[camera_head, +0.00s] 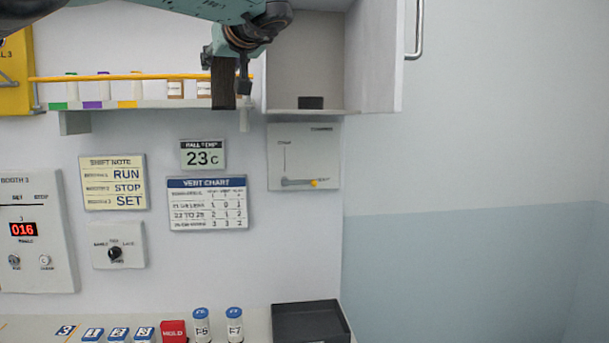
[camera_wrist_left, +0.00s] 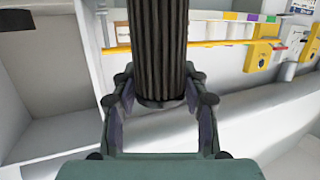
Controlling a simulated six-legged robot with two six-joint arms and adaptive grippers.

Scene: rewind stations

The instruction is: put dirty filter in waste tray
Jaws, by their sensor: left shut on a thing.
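My left gripper (camera_head: 240,74) is shut on a dark, ribbed cylindrical filter (camera_head: 222,84) and holds it in the air in front of the shelf, left of the open cabinet. In the left wrist view the filter (camera_wrist_left: 158,45) stands between both fingers, its lower end near the palm. A black, shallow tray (camera_head: 310,322), which looks like the waste tray, sits on the counter at the bottom and appears empty; its near part is cut off. My right gripper is not in view.
An open cabinet (camera_head: 305,55) holds a small black object (camera_head: 311,102); its door (camera_head: 375,60) stands open at right. Blue-capped bottles (camera_head: 234,325) and a red block (camera_head: 174,331) stand left of the tray.

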